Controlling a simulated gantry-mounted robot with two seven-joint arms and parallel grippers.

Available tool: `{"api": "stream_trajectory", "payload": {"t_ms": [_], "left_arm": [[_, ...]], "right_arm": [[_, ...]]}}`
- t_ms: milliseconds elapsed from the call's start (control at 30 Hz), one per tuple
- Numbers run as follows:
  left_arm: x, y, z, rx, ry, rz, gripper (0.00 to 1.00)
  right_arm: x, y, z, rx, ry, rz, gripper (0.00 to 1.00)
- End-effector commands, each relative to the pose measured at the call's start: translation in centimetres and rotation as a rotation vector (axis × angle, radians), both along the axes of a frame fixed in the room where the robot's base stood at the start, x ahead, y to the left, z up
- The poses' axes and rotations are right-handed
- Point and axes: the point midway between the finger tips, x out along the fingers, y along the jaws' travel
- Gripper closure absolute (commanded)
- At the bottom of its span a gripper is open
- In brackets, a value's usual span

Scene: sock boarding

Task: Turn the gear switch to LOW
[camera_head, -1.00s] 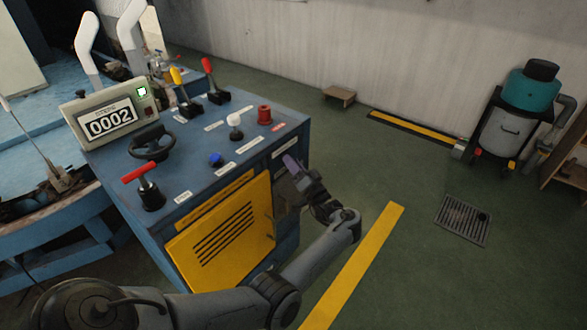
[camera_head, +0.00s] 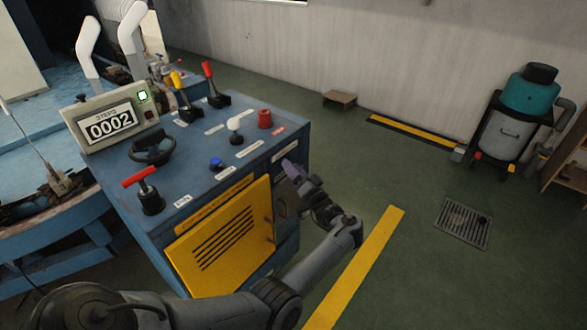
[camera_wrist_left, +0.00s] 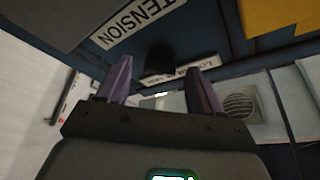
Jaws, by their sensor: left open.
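My left gripper (camera_head: 290,168) is beside the right side face of the blue control cabinet (camera_head: 225,155). In the left wrist view the left gripper (camera_wrist_left: 158,68) shows two purple fingers, apart and with nothing clamped between them. A dark knob (camera_wrist_left: 160,58), apparently the gear switch, is ahead of the gap between the fingertips. It partly covers a white label (camera_wrist_left: 186,69) on which "LO" can be made out. The knob's pointing direction is too dark to read, and contact with the fingers cannot be told. In the head view the knob is not distinguishable. My right gripper is not in view.
A "TENSION" label (camera_wrist_left: 135,22) is near the knob. The cabinet top carries a red T-handle (camera_head: 140,178), a black handwheel (camera_head: 152,146), several levers and knobs, and a counter (camera_head: 110,125) reading 0002. A yellow vented door (camera_head: 222,235) faces front.

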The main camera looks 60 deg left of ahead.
Motion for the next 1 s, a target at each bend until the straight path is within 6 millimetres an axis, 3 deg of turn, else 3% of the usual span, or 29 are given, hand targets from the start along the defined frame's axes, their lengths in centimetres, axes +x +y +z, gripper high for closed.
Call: {"api": "stream_trajectory", "payload": {"t_ms": [533,733,1000], "left_arm": [[0.6,-8.1,-2.4,-0.004,0.000,-0.004,0.34],[0.6,-9.6,-2.8,-0.002,0.000,-0.001,0.34],[0.6,-9.9,-2.8,-0.001,-0.001,-0.002,0.34]], "right_arm": [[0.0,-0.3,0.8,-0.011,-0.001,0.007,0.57],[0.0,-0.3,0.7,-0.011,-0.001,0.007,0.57],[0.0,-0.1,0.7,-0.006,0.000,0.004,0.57]]}}
